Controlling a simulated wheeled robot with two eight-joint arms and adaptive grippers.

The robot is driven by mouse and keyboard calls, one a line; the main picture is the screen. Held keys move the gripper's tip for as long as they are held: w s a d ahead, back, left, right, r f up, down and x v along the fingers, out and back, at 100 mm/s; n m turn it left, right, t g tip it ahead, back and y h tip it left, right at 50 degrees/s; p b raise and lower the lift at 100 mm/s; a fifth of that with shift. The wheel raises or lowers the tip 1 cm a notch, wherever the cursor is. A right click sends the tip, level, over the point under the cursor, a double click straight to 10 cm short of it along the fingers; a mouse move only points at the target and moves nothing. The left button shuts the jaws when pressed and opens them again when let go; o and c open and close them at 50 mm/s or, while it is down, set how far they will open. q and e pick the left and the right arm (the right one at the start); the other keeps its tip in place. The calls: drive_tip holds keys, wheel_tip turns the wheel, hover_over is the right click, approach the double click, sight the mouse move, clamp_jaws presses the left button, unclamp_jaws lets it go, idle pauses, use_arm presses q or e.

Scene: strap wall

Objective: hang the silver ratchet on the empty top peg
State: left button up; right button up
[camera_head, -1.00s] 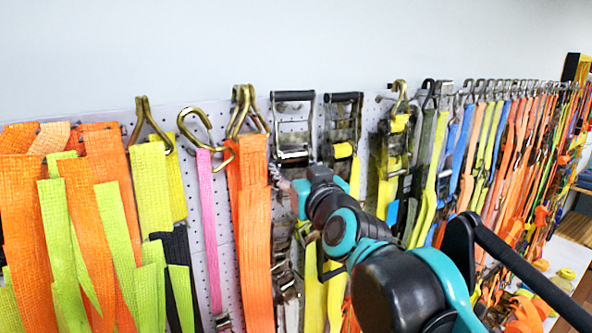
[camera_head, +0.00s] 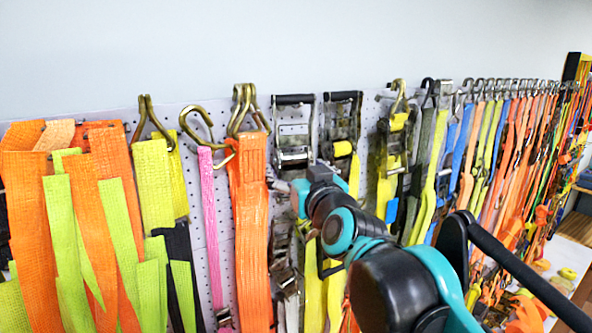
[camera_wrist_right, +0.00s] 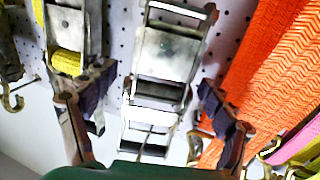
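A silver ratchet with a black handle (camera_head: 293,132) hangs upright on the pegboard, right of a wide orange strap. In the right wrist view, a silver ratchet (camera_wrist_right: 166,55) lies between the spread fingers of my right gripper (camera_wrist_right: 155,82), with a gap on each side. I cannot tell which ratchet in the head view this is. In the head view my right gripper (camera_head: 284,187) is close to the wall, just below the upper ratchet, its fingers mostly hidden. No empty top peg can be clearly made out. My left gripper is out of view.
A second ratchet with yellow webbing (camera_head: 343,125) hangs close by on the right. The orange strap (camera_head: 252,215), a pink strap (camera_head: 211,225) and brass hooks (camera_head: 246,108) crowd the left. More ratchet hardware (camera_head: 284,255) hangs below. The wall above the pegboard is bare.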

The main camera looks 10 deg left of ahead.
drive_tip(key=shift+f, duration=0.1)
drive_tip(key=v, duration=1.1)
drive_tip(key=s+d+f+m+g+h+b, duration=0.1)
drive_tip(key=d+f+b, duration=0.4)
drive_tip(key=f, duration=0.9)
drive_tip(key=s+d+f+g+h+b, duration=0.1)
drive_tip(key=d+f+g+h+b, duration=0.15)
drive_tip(key=f+b, duration=0.75)
drive_tip(key=d+f+m+h+b, duration=0.1)
drive_tip(key=d+f+b, duration=0.3)
drive_tip(key=f, duration=1.3)
drive_tip(key=s+d+f+m+g+h+b, duration=0.1)
drive_tip(key=s+d+f+b, duration=0.2)
drive_tip(key=f, duration=0.8)
drive_tip(key=s+d+f+m+g+h+b, duration=0.1)
drive_tip(key=s+d+f+b, duration=0.3)
drive_tip(key=f, duration=0.7)
drive_tip(key=s+d+f+m+g+h+b, duration=0.2)
drive_tip(key=d+f+b, duration=0.4)
drive_tip(key=f, duration=0.5)
drive_tip(key=shift+s+d+g, duration=0.55)
drive_tip(key=shift+s+d, duration=0.15)
drive_tip(key=shift+s, duration=0.25)
drive_tip(key=shift+f+h, duration=0.15)
drive_tip(key=shift+h, duration=0.1)
